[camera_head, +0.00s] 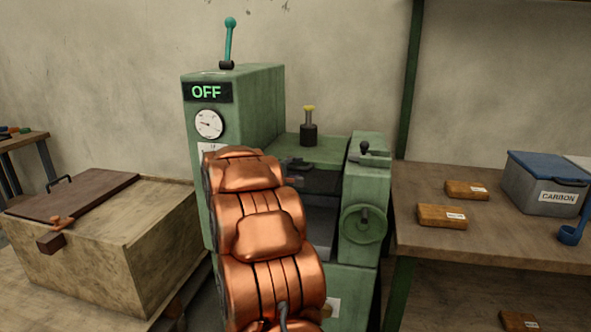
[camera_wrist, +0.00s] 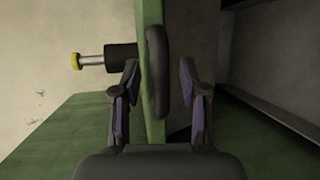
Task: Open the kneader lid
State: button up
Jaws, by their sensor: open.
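The kneader is a green machine with its flat green lid (camera_head: 325,151) lying closed, level on top. A yellow-topped black plunger (camera_head: 308,131) stands on the lid. In the wrist view the lid (camera_wrist: 150,130) appears edge-on as a green strip, with the plunger (camera_wrist: 121,57) to its left. A thick dark handle (camera_wrist: 157,60) on the lid's edge lies between the fingers of my gripper (camera_wrist: 160,80). The gripper is open, with a gap visible on the right of the handle. In the head view my copper arm hides most of the gripper and the kneader's front.
The control column (camera_head: 263,110) with an "OFF" display, gauge and teal lever rises left of the lid. A handwheel (camera_head: 364,223) is on the right. A wooden chest (camera_head: 100,245) stands left; a bench (camera_head: 490,246) with brown blocks and a carbon bin (camera_head: 541,188) is right.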

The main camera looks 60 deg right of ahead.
jog(key=shift+d, duration=0.2)
jog(key=shift+c, duration=0.2)
grip_shut()
dwell(0.4)
